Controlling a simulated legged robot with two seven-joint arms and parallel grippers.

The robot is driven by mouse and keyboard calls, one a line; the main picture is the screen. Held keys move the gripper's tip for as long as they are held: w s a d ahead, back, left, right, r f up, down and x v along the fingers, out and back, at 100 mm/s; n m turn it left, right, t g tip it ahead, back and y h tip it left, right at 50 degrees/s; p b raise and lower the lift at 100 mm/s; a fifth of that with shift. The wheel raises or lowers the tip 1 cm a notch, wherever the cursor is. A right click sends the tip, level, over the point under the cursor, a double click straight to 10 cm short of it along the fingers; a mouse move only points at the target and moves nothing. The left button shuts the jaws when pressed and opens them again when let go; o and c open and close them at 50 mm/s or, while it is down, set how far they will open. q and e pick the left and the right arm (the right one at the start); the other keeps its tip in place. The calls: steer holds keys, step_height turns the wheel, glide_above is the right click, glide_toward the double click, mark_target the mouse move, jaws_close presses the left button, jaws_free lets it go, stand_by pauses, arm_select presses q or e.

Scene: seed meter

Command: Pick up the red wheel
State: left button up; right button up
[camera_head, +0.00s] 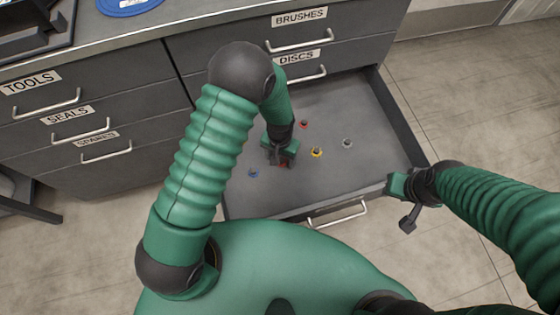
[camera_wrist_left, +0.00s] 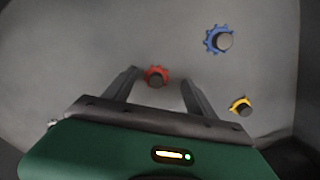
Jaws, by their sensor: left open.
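My left gripper (camera_head: 283,158) reaches down into the open drawer with its jaws open. In the left wrist view, a red toothed wheel (camera_wrist_left: 157,73) with a dark hub lies between the two fingers (camera_wrist_left: 158,88), near their tips, with space on both sides. In the head view only a bit of red (camera_head: 284,164) shows beside this gripper, which partly hides it. Another small red piece (camera_head: 304,124) lies farther back in the drawer. My right gripper (camera_head: 404,200) is by the drawer's right front corner, and its jaw gap is unclear.
The grey drawer (camera_head: 325,105) also holds a blue wheel (camera_head: 253,173), a yellow wheel (camera_head: 316,152) and a grey wheel (camera_head: 347,143), spaced apart. The blue wheel (camera_wrist_left: 219,40) and yellow wheel (camera_wrist_left: 241,106) lie right of the fingers in the wrist view. Drawer walls bound the space.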

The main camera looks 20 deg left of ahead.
arm_select(q)
steer(key=shift+d+r, duration=0.1)
steer(key=shift+d, duration=0.15)
steer(key=shift+c, duration=0.5)
steer(key=shift+d, duration=0.25)
steer(key=c, duration=0.5)
steer(key=shift+a, duration=0.35)
jaws_close()
steer(key=shift+d, duration=0.1)
